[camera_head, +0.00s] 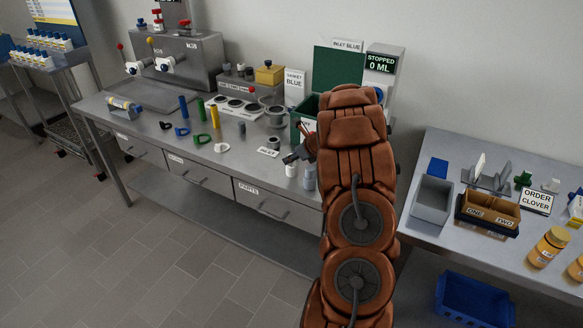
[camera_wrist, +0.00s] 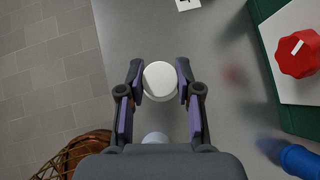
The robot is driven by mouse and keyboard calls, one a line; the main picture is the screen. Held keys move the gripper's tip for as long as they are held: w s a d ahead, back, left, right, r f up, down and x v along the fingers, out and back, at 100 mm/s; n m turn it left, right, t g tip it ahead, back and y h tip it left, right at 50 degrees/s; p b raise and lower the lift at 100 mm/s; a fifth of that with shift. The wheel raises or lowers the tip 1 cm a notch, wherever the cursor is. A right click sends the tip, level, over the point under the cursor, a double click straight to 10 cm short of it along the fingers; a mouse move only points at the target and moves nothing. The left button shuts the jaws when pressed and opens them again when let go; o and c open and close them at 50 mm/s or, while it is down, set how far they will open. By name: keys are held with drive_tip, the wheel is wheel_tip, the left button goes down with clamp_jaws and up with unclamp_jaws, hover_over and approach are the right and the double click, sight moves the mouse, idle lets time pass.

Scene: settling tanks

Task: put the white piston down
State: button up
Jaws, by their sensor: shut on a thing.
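The white piston (camera_wrist: 160,80) sits between the two fingers of my gripper (camera_wrist: 159,84) in the wrist view, its round white end facing the camera. My gripper is shut on it. In the head view the white piston (camera_head: 291,170) shows as a small white cylinder below my gripper (camera_head: 297,158), near the front edge of the steel bench (camera_head: 240,165). I cannot tell whether its bottom touches the bench top. My arm hides part of the bench behind it.
A pale grey-blue cylinder (camera_head: 309,178) stands close to the right of the piston; a pale round thing (camera_wrist: 154,138) shows by my gripper's palm. A white label card (camera_head: 268,152) lies to the left. A red knob (camera_wrist: 297,55) and a blue cylinder (camera_wrist: 299,160) are at the right.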

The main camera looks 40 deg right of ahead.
clamp_jaws()
